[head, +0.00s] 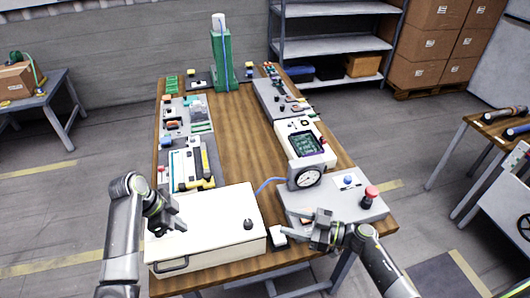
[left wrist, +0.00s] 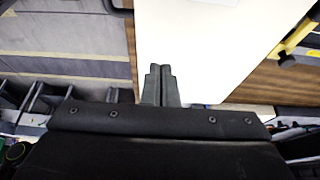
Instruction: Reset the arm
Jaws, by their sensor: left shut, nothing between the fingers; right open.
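My left gripper (head: 176,218) is shut and empty in the head view, at the left edge of the white box. In the left wrist view its two fingers (left wrist: 161,86) lie together, with the white box's top (left wrist: 210,50) beyond them. My right gripper (head: 308,229) is open in the head view, over the front left part of the grey panel box. I cannot tell from these views whether either gripper touches anything.
The white box (head: 215,222) with a black knob and handle stands at the table's front left. The grey panel box (head: 345,203) carries a dial gauge (head: 307,178) and a red button (head: 370,194). A green tower (head: 222,70) stands at the back. The table's middle (head: 238,140) is clear.

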